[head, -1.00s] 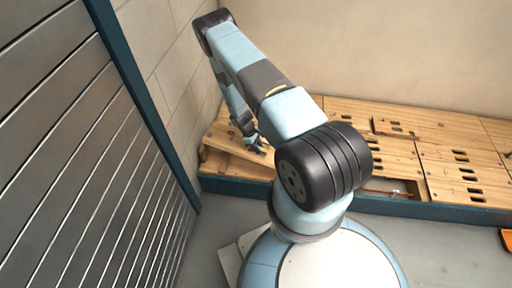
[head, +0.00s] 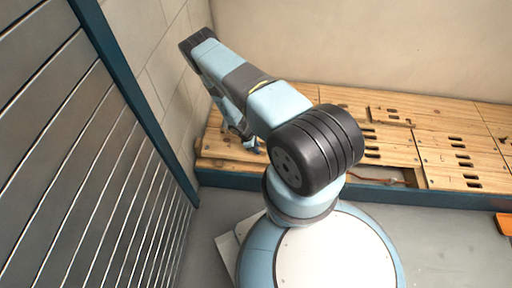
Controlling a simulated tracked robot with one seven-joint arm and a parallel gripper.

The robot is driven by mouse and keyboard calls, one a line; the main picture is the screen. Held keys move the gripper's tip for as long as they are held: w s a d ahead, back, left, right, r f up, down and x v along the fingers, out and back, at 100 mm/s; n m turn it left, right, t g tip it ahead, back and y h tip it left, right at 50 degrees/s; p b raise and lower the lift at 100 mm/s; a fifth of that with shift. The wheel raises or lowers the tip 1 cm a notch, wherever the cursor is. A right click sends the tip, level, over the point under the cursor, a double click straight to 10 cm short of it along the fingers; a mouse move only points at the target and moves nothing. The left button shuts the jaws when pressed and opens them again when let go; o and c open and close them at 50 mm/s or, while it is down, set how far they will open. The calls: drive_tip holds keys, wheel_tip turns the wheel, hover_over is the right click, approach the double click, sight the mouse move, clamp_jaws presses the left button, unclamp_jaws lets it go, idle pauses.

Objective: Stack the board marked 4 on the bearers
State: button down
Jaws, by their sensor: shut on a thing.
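My gripper (head: 250,143) is at the far left end of the low wooden platform, partly hidden by my own arm. It is shut on a pale wooden board (head: 224,147). The board lies low and nearly level at the platform's left end, close to the block wall. I cannot read a number on it, and its right part is hidden behind my arm. Whether it rests fully on bearers cannot be told.
Slotted wooden boards (head: 461,157) cover the platform to the right. A gap (head: 385,174) there shows a copper-coloured pipe. A small wooden piece (head: 390,116) lies on top. A slatted metal shutter (head: 95,165) stands close on the left. An orange object (head: 504,223) is at the right edge.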

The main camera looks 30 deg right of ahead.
drive_tip(key=shift+f, duration=1.3)
drive_tip(key=shift+d, duration=0.15)
drive_tip(key=shift+f, duration=1.65)
idle(0.7)
drive_tip(key=c, duration=0.8)
unclamp_jaws()
drive_tip(key=shift+s+f, duration=0.1)
